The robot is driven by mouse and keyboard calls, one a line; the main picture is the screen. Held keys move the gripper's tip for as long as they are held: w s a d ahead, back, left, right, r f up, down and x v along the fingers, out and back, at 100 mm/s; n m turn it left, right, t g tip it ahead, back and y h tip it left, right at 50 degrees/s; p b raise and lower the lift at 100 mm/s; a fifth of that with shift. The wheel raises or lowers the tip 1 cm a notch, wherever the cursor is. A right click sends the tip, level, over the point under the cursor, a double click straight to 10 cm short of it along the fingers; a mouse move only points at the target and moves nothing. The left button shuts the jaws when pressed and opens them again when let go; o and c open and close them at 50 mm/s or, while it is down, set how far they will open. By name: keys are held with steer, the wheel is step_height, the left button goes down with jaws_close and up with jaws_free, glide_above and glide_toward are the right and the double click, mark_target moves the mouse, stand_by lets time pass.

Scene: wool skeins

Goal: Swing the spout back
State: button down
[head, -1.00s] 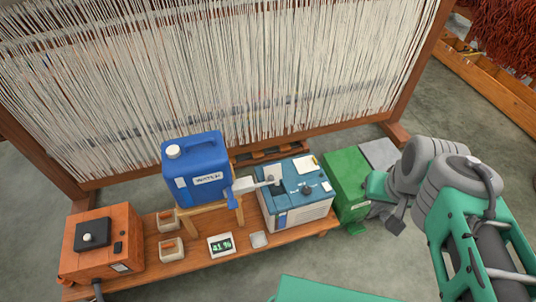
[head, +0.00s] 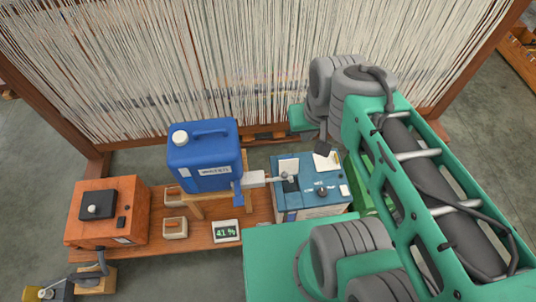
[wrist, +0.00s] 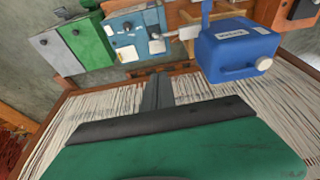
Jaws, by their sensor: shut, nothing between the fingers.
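A blue jug (head: 205,160) with a white cap stands on a wooden stand on the bench. Its pale grey spout (head: 264,179) sticks out to the right from a blue tap (head: 238,194), with its tip over the left part of the blue-topped machine (head: 311,195). The spout also shows in the wrist view (wrist: 186,33), between jug and machine. My gripper (wrist: 158,82) is shut and empty, apart from the spout. In the head view my gripper (head: 322,142) is a dark shape beyond the machine's back edge, partly hidden by my arm.
An orange box (head: 108,218) with a black knob stands at the bench's left. Small trays (head: 175,229) and a 41 % display (head: 226,232) lie in front of the jug. A green box (wrist: 86,40) stands beside the machine. A loom of pale threads (head: 230,70) rises behind.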

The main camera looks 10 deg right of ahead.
steer(key=m+g+b, duration=0.2)
steer(key=g+b, duration=0.1)
steer(key=b, duration=0.6)
glide_above(276, 179)
steer(key=d, duration=0.5)
step_height(276, 179, down, 12)
steer(key=w+d+f+m+g+b, duration=0.1)
steer(key=w+f+b, duration=0.2)
steer(key=f, duration=0.6)
steer(key=w+f+g+b, duration=0.2)
steer(key=w+f, duration=0.4)
steer(key=f, duration=0.3)
steer(key=shift+w+d+f+m+y+b, duration=0.3)
steer(key=shift+d+f+m+y+b, duration=0.1)
steer(key=shift+b, duration=0.25)
steer(key=b+x, duration=0.1)
steer(key=x, duration=0.8)
steer(key=shift+a+f, duration=0.1)
steer(key=s, duration=0.1)
steer(key=s+a, duration=0.1)
steer(key=s, duration=0.2)
steer(key=shift+a+f, duration=0.15)
steer(key=shift+f, duration=0.15)
